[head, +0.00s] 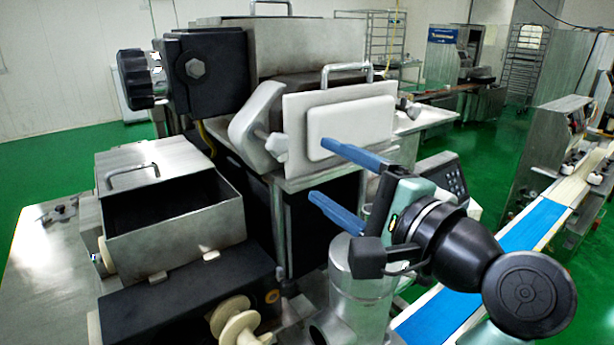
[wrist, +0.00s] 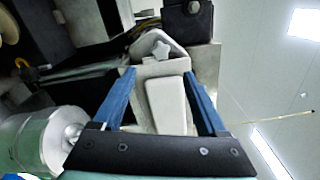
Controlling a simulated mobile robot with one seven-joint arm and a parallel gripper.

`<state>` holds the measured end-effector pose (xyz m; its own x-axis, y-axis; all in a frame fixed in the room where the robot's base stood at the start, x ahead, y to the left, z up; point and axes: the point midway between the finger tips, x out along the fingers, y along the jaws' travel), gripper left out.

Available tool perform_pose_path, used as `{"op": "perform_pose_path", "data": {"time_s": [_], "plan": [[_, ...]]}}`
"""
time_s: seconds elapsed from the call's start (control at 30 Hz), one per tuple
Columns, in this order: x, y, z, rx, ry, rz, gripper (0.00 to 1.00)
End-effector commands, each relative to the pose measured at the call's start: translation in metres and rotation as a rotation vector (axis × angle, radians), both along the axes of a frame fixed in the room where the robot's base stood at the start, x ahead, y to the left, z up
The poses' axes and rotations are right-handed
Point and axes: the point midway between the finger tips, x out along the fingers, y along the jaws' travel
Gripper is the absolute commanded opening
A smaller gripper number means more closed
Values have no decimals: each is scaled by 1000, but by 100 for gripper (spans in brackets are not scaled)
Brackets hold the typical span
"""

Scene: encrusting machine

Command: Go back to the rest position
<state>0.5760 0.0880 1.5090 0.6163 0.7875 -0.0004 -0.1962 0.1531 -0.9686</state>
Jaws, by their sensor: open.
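My gripper (head: 335,180) is open, with its two blue fingers spread apart and nothing between them. In the head view it is right of centre, in front of the machine's white cover plate (head: 350,127). In the wrist view the fingers of my gripper (wrist: 165,98) point towards the same white plate (wrist: 167,105), which shows between them. I cannot tell how large the gap to the plate is.
The encrusting machine has an open steel hopper (head: 170,235) at left and a black knob (head: 140,78) above. A metal cylinder (head: 360,270) stands below my gripper. A blue conveyor belt (head: 535,230) runs at right. Green floor (head: 490,140) is clear behind.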

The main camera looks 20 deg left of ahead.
Motion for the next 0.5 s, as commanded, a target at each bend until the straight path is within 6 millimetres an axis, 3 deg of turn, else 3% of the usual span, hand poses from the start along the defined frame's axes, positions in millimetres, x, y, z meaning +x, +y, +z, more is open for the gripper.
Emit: {"op": "perform_pose_path", "data": {"time_s": [0.17,0.5], "plan": [[-10,-14,0,1,-2,-1,75],[-12,-15,1,0,0,1,75]]}}
